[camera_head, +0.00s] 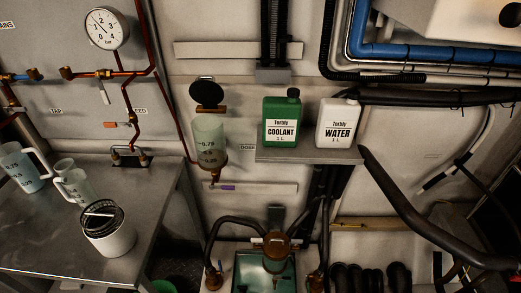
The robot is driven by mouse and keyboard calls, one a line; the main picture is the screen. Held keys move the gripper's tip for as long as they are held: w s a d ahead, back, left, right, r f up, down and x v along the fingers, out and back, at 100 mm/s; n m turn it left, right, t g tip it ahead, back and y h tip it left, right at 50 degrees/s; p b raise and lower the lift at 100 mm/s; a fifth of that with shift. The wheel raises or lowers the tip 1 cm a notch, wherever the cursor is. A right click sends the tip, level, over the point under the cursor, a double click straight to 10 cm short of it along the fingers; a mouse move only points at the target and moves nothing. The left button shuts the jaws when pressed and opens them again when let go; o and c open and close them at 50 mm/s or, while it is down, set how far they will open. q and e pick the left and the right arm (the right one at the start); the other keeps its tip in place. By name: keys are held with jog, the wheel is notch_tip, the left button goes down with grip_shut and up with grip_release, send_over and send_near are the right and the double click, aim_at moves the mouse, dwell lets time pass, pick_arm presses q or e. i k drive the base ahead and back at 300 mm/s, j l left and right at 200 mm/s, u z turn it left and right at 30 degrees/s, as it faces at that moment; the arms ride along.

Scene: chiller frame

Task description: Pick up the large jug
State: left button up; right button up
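A large jug (24,167), pale and translucent with dark markings and a handle on its right side, stands upright at the left end of the metal worktop, partly cut by the left picture edge. A smaller jug (74,187) of the same kind stands to its right, also with a handle. Neither of my grippers shows in the head view.
A white canister with a dark mesh top (108,232) stands in front of the jugs on the worktop (40,246). Copper pipes and a pressure gauge (106,28) are on the wall behind. A shelf (308,155) holds a green coolant bottle (281,121) and a white water bottle (337,124).

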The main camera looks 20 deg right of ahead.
aim_at(15, 161)
jog(key=z, duration=0.2)
jog(key=j+u, duration=0.1)
jog(key=u, duration=1.15)
jog(key=k+j, duration=0.05)
